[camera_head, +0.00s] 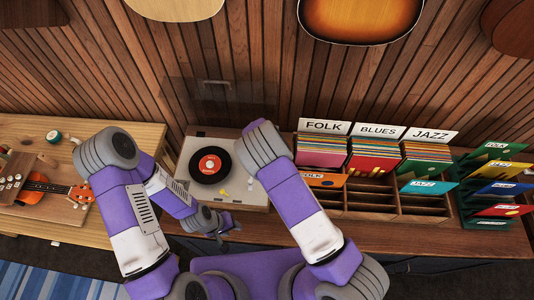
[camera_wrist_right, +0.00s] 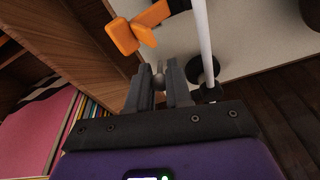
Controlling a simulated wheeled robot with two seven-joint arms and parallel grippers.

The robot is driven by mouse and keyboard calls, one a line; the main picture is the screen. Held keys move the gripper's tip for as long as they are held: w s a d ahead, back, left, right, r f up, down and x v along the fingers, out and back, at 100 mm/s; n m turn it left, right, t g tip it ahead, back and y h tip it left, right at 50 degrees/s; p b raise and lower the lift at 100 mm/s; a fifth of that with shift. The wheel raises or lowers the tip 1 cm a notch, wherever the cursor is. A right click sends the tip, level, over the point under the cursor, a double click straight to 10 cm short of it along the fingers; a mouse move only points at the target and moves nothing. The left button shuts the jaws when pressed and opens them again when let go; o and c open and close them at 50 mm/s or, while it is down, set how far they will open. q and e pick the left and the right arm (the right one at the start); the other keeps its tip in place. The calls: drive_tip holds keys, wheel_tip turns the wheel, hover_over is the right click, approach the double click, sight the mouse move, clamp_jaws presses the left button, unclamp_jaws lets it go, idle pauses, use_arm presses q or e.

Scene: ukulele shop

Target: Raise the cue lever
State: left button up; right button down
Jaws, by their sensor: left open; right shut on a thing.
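The record player (camera_head: 190,188) stands on the wooden counter with a black record (camera_head: 207,172) with a red label on it. My right arm covers its right side and hides the right gripper in the head view. In the right wrist view my right gripper (camera_wrist_right: 159,74) is shut on a small grey knob-like piece (camera_wrist_right: 158,81), apparently the cue lever. The white tonearm rod (camera_wrist_right: 202,28) passes just right of the fingers, with an orange piece (camera_wrist_right: 135,32) beyond them. My left gripper (camera_head: 217,226) is open and empty at the player's front edge.
Record bins (camera_head: 385,198) with folk, blues and jazz dividers stand right of the player. A green rack (camera_head: 474,190) of sleeves is farther right. A ukulele (camera_head: 45,196) lies on the wooden bench (camera_head: 130,130) at left.

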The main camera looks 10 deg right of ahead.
drive_tip(key=shift+w+g+b, duration=0.35)
drive_tip(key=shift+g, duration=0.25)
use_arm(q)
drive_tip(key=shift+f, duration=0.55)
use_arm(e)
drive_tip(key=shift+g, duration=0.3)
drive_tip(key=shift+r, duration=0.1)
drive_tip(key=c, duration=1.1)
unclamp_jaws()
use_arm(q)
drive_tip(key=shift+f+b, duration=0.3)
drive_tip(key=shift+b, duration=0.25)
use_arm(e)
drive_tip(key=shift+s+r, duration=0.1)
drive_tip(key=shift+r, duration=3.7)
drive_tip(key=shift+c, duration=0.2)
